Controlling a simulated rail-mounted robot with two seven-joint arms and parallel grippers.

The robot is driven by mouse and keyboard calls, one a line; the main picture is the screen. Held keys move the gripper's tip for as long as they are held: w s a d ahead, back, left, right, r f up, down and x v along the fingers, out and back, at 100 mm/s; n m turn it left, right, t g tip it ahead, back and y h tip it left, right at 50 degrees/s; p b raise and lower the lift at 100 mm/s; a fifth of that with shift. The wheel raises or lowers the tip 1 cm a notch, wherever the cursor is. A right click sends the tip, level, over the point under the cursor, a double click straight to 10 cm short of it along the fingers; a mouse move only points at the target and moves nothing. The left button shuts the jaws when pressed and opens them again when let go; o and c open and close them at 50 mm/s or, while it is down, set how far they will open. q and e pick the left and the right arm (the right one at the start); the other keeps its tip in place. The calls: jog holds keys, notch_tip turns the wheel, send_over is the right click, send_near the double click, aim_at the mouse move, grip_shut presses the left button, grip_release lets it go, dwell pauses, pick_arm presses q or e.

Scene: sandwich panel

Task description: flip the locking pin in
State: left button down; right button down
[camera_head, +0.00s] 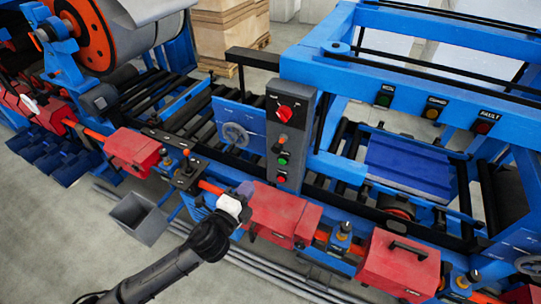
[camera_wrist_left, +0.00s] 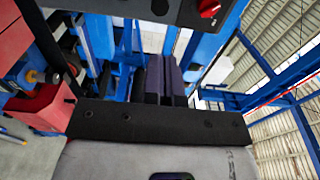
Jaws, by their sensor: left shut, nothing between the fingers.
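My left gripper (camera_head: 240,206), pale at its tip, is at the end of my dark arm coming up from the bottom left. It is shut and empty, beside a red cover box (camera_head: 283,213) on the front of the blue machine. An orange-red bar (camera_head: 211,187) shows just behind it. A black plate (camera_head: 186,174) with small knobs or levers stands to its left. I cannot tell for sure which part is the locking pin; it may be hidden by the gripper or too small. My right gripper is not in view.
A control box (camera_head: 291,130) with a red rotary switch rises behind the gripper. A grey open bin (camera_head: 139,217) stands at the left. More red boxes (camera_head: 399,264) line the machine's front. Pipes run along the floor; the floor in front is clear.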

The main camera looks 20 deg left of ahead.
pick_arm(q)
jog(key=shift+w, duration=0.1)
jog(key=p, duration=0.2)
send_near(275, 151)
jog(key=w, duration=0.5)
jog(key=shift+w+d+r, duration=0.1)
jog(key=shift+w+d, duration=0.05)
jog(key=shift+d, duration=0.15)
jog(key=shift+w+d+p, duration=0.1)
jog(key=shift+w+p, duration=0.2)
jog(key=shift+w, duration=0.7)
